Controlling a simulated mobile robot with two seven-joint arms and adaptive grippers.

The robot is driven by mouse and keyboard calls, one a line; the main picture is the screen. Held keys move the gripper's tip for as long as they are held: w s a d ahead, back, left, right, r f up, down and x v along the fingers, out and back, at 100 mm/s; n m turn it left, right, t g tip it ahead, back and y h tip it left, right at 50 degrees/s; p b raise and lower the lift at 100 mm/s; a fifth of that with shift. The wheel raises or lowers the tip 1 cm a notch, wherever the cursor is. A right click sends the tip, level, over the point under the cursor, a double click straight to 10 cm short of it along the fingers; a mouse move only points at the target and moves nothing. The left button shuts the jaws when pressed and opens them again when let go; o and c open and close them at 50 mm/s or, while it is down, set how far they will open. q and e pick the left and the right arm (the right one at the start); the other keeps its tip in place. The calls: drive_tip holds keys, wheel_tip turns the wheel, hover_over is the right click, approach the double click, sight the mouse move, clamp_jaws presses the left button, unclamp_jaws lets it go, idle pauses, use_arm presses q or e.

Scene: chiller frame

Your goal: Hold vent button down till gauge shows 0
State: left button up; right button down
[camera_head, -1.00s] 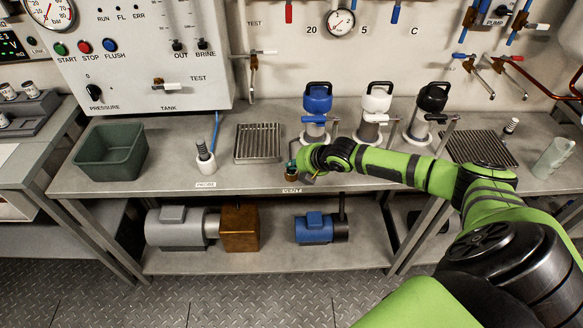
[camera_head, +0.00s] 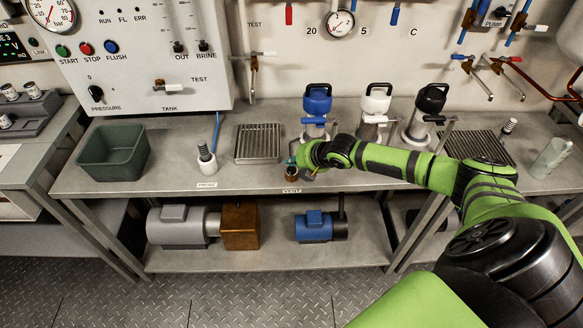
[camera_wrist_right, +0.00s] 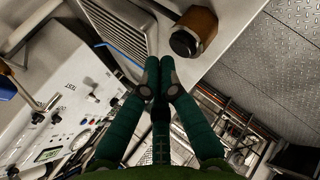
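A brass-brown block with a black round button on top (camera_wrist_right: 188,38) shows in the right wrist view, at the bench edge. In the head view this brown piece (camera_head: 292,175) stands at the front edge, partly hidden by my right gripper (camera_head: 292,162). In the right wrist view the green fingers of my right gripper (camera_wrist_right: 159,65) are together, with nothing between them. The fingertips are beside the button in that picture; I cannot tell whether they touch it. A round gauge (camera_head: 341,23) hangs on the back wall, and a larger gauge (camera_head: 50,13) is on the panel. My left gripper is out of view.
Blue (camera_head: 317,100), white (camera_head: 376,102) and black (camera_head: 432,100) handled canisters stand behind my right arm. A slotted drain grate (camera_head: 257,144), a probe in a white holder (camera_head: 206,160) and a green tub (camera_head: 113,150) are to the left. The bench between them is clear.

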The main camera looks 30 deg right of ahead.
sight(293, 170)
drive_tip(key=shift+r+p, duration=2.35)
drive_tip(key=shift+r, duration=0.25)
drive_tip(key=shift+f, duration=0.1)
